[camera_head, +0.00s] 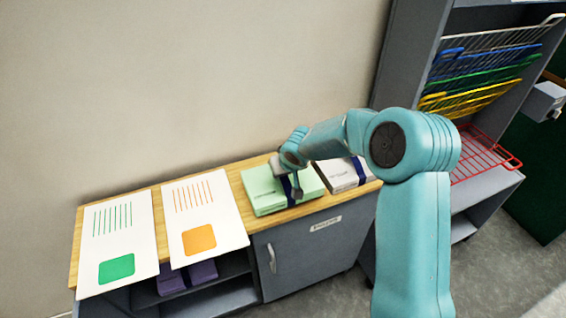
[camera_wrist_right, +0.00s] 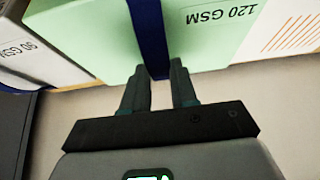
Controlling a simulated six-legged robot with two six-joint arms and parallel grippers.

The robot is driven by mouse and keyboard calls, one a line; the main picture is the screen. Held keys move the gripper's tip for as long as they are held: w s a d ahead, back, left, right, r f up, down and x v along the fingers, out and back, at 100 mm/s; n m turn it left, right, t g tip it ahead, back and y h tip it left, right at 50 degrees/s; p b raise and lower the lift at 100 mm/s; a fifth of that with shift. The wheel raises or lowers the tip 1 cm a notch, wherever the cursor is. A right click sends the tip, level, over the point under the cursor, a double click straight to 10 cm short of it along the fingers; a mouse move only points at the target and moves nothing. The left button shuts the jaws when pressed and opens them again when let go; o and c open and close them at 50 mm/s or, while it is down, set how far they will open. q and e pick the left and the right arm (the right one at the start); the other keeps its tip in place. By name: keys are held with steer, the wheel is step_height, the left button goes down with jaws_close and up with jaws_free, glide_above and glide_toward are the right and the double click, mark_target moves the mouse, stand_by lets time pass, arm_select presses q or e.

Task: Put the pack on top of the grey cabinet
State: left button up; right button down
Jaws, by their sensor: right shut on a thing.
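A pale green pack (camera_head: 265,190) with a dark blue band sits at the wooden top of the low grey cabinet (camera_head: 310,262), above its door. In the right wrist view the pack (camera_wrist_right: 90,30) reads "120 GSM". My right gripper (camera_head: 291,183) reaches down to the pack from the right. In the right wrist view its two fingers (camera_wrist_right: 160,82) are at the pack's edge, on either side of the blue band (camera_wrist_right: 150,40), shut on the pack. I cannot tell whether the pack is lifted off the wood. My left gripper is not in view.
A white pack (camera_head: 342,174) with a dark band, marked "90 GSM", lies close right of the green pack. Two printed sheets (camera_head: 205,210) cover the left of the top. Purple packs (camera_head: 187,277) sit on the shelf below. A tall grey rack unit (camera_head: 410,55) with coloured wire trays stands at right.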

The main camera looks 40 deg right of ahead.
steer(key=shift+w+f, duration=0.2)
steer(key=shift+f, duration=0.45)
steer(key=shift+s+r, duration=0.1)
steer(key=c, duration=0.9)
jaws_free()
steer(key=shift+f, duration=0.3)
steer(key=shift+s+r, duration=0.1)
